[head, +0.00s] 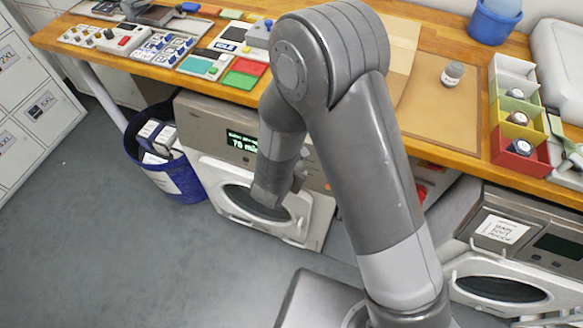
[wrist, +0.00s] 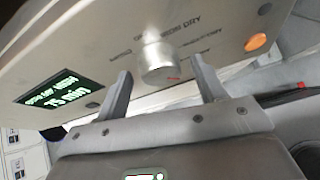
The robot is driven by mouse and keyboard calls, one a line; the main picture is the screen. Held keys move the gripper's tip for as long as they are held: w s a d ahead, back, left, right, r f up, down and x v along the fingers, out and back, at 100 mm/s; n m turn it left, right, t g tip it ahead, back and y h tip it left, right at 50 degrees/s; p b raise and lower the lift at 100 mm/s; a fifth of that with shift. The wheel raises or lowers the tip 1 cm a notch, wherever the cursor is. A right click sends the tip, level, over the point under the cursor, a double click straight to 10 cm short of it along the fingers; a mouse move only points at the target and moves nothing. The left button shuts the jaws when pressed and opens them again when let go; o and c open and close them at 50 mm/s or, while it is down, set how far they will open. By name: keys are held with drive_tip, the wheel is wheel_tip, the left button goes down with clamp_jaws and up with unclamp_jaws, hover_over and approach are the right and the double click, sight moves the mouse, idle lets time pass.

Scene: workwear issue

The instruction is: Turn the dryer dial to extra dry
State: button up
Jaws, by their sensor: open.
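The dryer (head: 205,125) stands under the bench, with a lit green display (head: 242,142) and a white-framed round door below. Its dial is a silver round knob (wrist: 158,58) on the panel in the wrist view, with a small red mark at its lower edge. Printed labels surround it; "DRY" is readable above, the others are too blurred. My gripper (wrist: 161,68) is open, one finger on each side of the knob. I cannot tell whether either finger touches it. In the head view my arm hides the dial.
An orange button (wrist: 256,42) is right of the dial and the display (wrist: 62,88) is left. A blue bin (head: 165,185) stands left of the dryer. A second machine (head: 500,285) with a paper note is at right. The wooden bench (head: 430,110) overhangs the dryer.

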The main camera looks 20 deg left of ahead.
drive_tip(key=v, duration=1)
drive_tip(key=shift+s, duration=0.2)
drive_tip(key=shift+r, duration=0.15)
drive_tip(key=w+d+r+m+g+h, duration=0.1)
drive_tip(key=w+d+r+m+h, duration=0.2)
drive_tip(key=d+r+m, duration=0.65)
drive_tip(key=w+d+r+m+g+h, duration=0.3)
drive_tip(key=d+r+m, duration=0.35)
drive_tip(key=d, duration=0.55)
drive_tip(key=s+d+r+m+y, duration=0.5)
drive_tip(key=s+d+r+m, duration=0.4)
drive_tip(key=m, duration=0.9)
drive_tip(key=shift+d+r+y, duration=0.3)
drive_tip(key=shift+d+r, duration=1.2)
drive_tip(key=shift+r, duration=0.05)
drive_tip(key=shift+s, duration=0.1)
